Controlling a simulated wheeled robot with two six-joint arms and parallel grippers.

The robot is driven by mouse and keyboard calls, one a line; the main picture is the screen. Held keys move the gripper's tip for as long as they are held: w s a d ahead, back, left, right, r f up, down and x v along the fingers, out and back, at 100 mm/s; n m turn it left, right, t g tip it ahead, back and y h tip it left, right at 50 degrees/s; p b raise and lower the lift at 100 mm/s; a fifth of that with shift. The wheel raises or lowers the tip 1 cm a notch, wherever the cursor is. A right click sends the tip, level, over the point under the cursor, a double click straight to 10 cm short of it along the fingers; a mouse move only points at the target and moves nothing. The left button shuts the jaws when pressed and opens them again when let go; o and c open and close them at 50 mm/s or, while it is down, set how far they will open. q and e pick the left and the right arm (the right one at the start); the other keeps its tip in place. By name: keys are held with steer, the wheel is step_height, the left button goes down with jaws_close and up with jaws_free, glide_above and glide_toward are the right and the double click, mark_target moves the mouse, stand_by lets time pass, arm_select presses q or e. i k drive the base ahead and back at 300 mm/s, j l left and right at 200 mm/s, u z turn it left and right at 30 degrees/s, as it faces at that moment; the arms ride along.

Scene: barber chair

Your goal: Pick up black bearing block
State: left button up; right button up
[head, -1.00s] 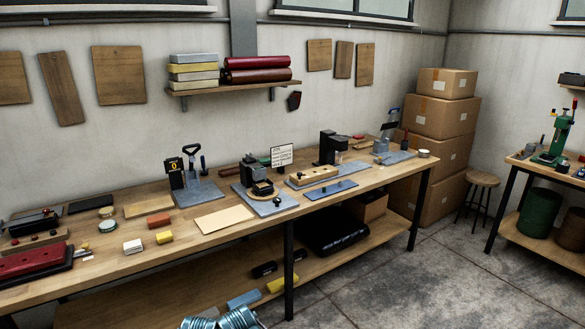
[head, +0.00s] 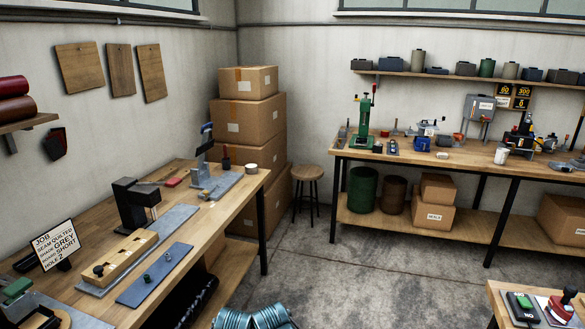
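I cannot pick out the black bearing block for sure in the head view. A black upright device (head: 128,207) stands on the left workbench (head: 212,228) behind a light wooden block with holes (head: 118,257). A small dark block (head: 378,149) lies by the green press (head: 364,125) on the far bench, too small to identify. Neither of my grippers is in view; only a metallic blue part, probably mine, shows at the bottom edge.
A job card (head: 54,245) stands on the left workbench. Stacked cardboard boxes (head: 247,113) and a stool (head: 307,174) stand in the corner. The far bench (head: 470,161) holds tools. Another table (head: 503,297) shows at bottom right. The concrete floor between them is clear.

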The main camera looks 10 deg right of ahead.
mark_target(377, 149)
steer(key=i+l+z, duration=0.15)
steer(key=i+z, duration=0.3)
steer(key=i, duration=0.45)
steer(key=i+j+z, duration=0.15)
steer(key=i+z, duration=0.3)
steer(key=i, duration=0.45)
steer(key=i+z, duration=0.35)
steer(key=i, duration=1.4)
steer(key=i+l+u, duration=0.15)
steer(key=i+l, duration=0.2)
steer(key=i+l+u, duration=0.15)
steer(key=i+l, duration=0.2)
steer(key=i+l+u, duration=0.15)
steer(key=i+l, duration=0.15)
steer(key=l, duration=0.25)
